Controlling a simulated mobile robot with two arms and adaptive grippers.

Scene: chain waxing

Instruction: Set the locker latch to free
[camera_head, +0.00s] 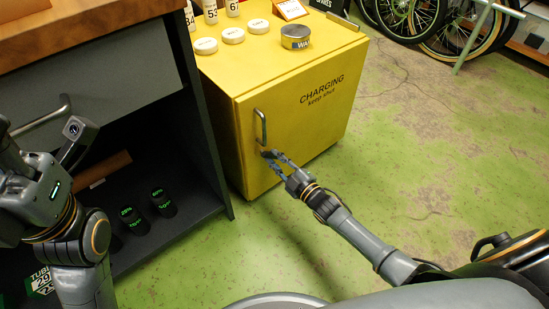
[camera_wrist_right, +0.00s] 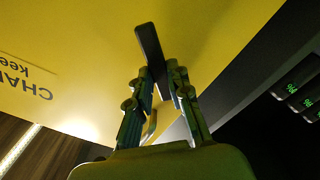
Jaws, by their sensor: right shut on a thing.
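The yellow locker (camera_head: 295,120), marked CHARGING keep shut, stands with its door closed. Its grey bar handle (camera_head: 260,127) is upright near the door's left edge. The dark latch (camera_head: 267,153) is just below the handle, small and partly covered by my fingers. In the right wrist view the latch (camera_wrist_right: 149,42) is a dark flat lever, tilted, with its lower end between the fingertips. My right gripper (camera_head: 272,157) is shut on the latch; its fingers also show in the wrist view (camera_wrist_right: 161,88). My left gripper (camera_head: 78,135) is at the left; its opening is unclear.
White round tins (camera_head: 233,35) and a grey tin (camera_head: 295,37) stand on the locker top. A dark open cabinet (camera_head: 210,165) on the left holds black cylinders (camera_head: 162,201) with green labels. Bicycle wheels (camera_head: 410,17) are at the back right. The green floor right of the locker is clear.

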